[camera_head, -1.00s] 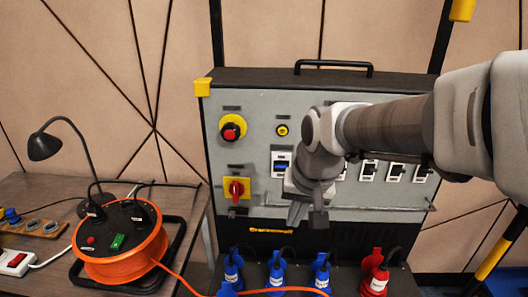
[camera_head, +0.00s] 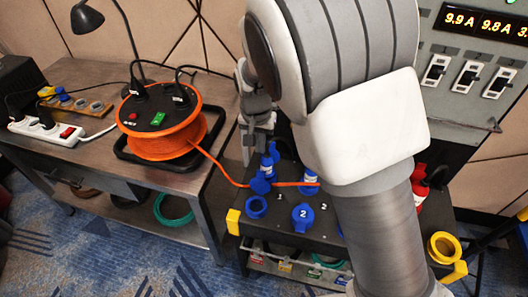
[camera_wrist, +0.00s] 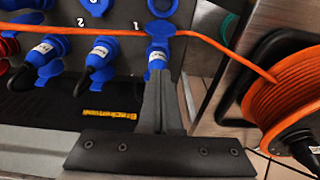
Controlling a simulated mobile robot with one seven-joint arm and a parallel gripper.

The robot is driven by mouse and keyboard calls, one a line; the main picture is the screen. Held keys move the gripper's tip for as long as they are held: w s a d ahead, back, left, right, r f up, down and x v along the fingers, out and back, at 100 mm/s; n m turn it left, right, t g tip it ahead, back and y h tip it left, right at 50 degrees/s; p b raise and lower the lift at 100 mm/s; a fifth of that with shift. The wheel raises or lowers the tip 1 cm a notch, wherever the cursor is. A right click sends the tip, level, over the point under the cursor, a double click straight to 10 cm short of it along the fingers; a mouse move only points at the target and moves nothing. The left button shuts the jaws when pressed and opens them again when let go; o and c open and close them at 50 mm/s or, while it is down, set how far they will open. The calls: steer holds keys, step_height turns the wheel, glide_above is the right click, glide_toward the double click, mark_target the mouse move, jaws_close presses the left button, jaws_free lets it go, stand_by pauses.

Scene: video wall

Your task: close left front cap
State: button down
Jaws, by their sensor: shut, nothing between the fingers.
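The left front blue socket (camera_head: 256,207) stands at the front left of the dark socket box. It shows as a ring with an open centre, and a blue flap (camera_head: 260,186) lies just behind it. I cannot tell to which socket this flap belongs. The open socket also shows at the top of the wrist view (camera_wrist: 162,7). My gripper (camera_head: 247,150) is shut and empty, pointing down near the back-left blue plug (camera_head: 268,165). In the wrist view, my fingertips (camera_wrist: 160,78) appear close to that plug; contact is unclear. My arm hides part of the box.
The neighbouring front cap (camera_head: 302,215), marked 2, is shut. More plugged blue sockets (camera_wrist: 98,58) stand beside. A yellow corner (camera_head: 233,222) marks the box edge.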

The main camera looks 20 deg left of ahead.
steer(key=b, duration=0.2)
glide_above(260, 182)
steer(key=w, duration=0.3)
steer(key=f, duration=0.9)
steer(key=shift+s+f, duration=0.2)
steer(key=shift+s+r+t, duration=0.1)
steer(key=shift+s+t, duration=0.2)
